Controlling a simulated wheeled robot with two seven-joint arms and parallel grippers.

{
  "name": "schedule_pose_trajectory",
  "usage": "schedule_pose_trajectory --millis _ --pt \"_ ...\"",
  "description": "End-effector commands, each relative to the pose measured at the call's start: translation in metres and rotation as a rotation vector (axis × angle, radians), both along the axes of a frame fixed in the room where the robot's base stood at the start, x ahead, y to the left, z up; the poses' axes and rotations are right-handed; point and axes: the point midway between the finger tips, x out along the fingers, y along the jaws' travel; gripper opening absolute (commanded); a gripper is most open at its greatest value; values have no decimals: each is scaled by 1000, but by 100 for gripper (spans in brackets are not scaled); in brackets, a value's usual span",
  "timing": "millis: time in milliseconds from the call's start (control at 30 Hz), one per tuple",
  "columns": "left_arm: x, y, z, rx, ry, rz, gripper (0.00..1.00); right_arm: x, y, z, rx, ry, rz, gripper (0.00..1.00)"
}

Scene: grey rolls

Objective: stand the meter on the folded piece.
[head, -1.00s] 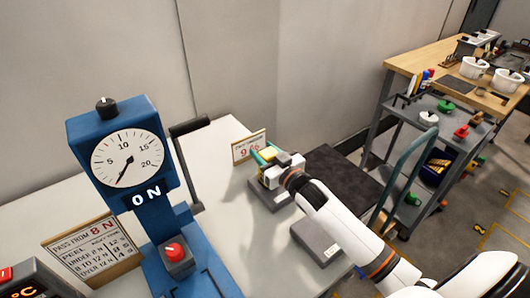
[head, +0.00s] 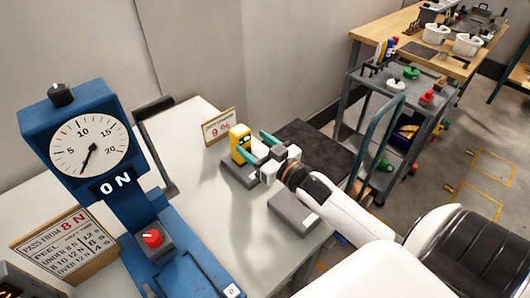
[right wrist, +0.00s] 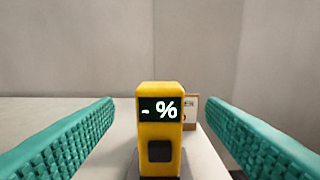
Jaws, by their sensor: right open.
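The yellow meter (head: 240,145) stands upright on a low grey block (head: 236,174) on the pale table. In the right wrist view the meter (right wrist: 160,130) faces me, and its dark display reads "- %". My right gripper (head: 255,144) is open and empty, its teal fingers pointing at the meter. In the right wrist view a clear gap shows on each side of the meter, which stands at or just beyond the fingertips. A dark, flat textured piece (head: 312,142) lies to the right; I cannot tell whether it is the folded piece. My left gripper is not in view.
A sign reading "9 %" (head: 219,127) stands behind the meter. A second grey block (head: 293,214) with a label is nearer me. A blue gauge stand (head: 85,140) reading "0 N" fills the left. A grey cart (head: 375,115) stands beyond the table.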

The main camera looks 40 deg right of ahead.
Motion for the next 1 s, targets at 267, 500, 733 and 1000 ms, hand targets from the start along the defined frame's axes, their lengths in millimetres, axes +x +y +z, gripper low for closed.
schedule_pose_trajectory --millis 267,500,733,1000 --pt "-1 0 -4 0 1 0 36 -33 -5 0 0 1 0 65" --pt "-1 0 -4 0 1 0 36 -37 -5 1 0 -1 1 65" --pt "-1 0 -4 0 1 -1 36 -36 -5 1 0 -1 0 65" --pt "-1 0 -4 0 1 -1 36 -36 -5 1 0 -1 0 65"
